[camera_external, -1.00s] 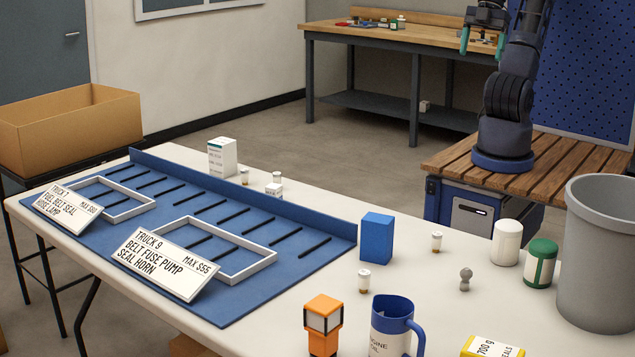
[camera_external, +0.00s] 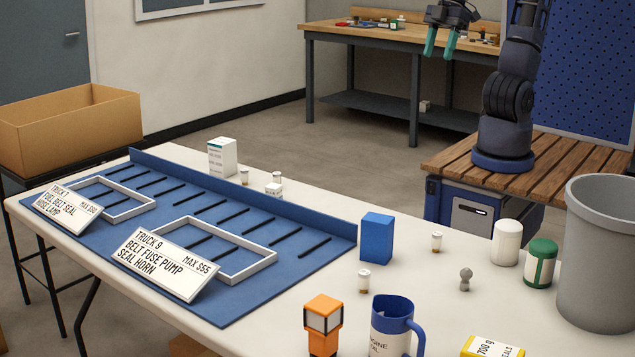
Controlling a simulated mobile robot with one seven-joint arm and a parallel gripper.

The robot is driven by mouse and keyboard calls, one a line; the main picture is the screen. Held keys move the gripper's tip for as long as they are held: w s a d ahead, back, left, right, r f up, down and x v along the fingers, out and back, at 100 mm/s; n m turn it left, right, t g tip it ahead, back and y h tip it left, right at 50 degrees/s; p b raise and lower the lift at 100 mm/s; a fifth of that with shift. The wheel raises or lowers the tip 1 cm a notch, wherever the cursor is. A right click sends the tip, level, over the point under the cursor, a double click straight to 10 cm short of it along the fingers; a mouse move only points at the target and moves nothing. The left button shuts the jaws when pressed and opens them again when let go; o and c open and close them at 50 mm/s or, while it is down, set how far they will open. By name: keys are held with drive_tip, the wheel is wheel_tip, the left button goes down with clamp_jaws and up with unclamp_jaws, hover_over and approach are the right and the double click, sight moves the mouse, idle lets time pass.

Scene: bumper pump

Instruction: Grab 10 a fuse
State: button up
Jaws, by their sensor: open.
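Several small pale cylinders with brownish ends look like fuses, but their ratings are too small to read. One (camera_external: 437,242) stands right of the blue box, and one (camera_external: 364,280) stands in front of that box. Two more, one on the left (camera_external: 244,176) and one on the right (camera_external: 277,178), stand behind the blue tray, near the white boxes. My gripper (camera_external: 439,50) is open and empty, its green fingers pointing down. It is raised high beyond the far side of the table, well apart from all the small cylinders.
The white table holds a blue tray (camera_external: 230,287) with two sign cards, a blue box (camera_external: 376,238), an orange lamp (camera_external: 323,325), a blue-handled jug (camera_external: 391,328), a grey knobbed piece (camera_external: 466,278), white and green canisters, and a tall grey bin (camera_external: 597,260).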

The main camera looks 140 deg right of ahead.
drive_tip(key=w+d+f+m+h, duration=0.1)
drive_tip(key=w+d+f+m, duration=0.3)
drive_tip(key=w+d, duration=0.8)
drive_tip(key=m+g+h, duration=0.2)
drive_tip(key=m+g, duration=0.1)
drive_tip(key=m, duration=0.4)
approach(240, 169)
drive_tip(key=f, duration=0.1)
drive_tip(key=shift+x, duration=5.2)
drive_tip(key=shift+d+r, duration=0.1)
drive_tip(key=shift+d, duration=0.05)
drive_tip(key=shift+h, duration=0.3)
drive_tip(key=shift+c, duration=0.4)
drive_tip(key=c, duration=1)
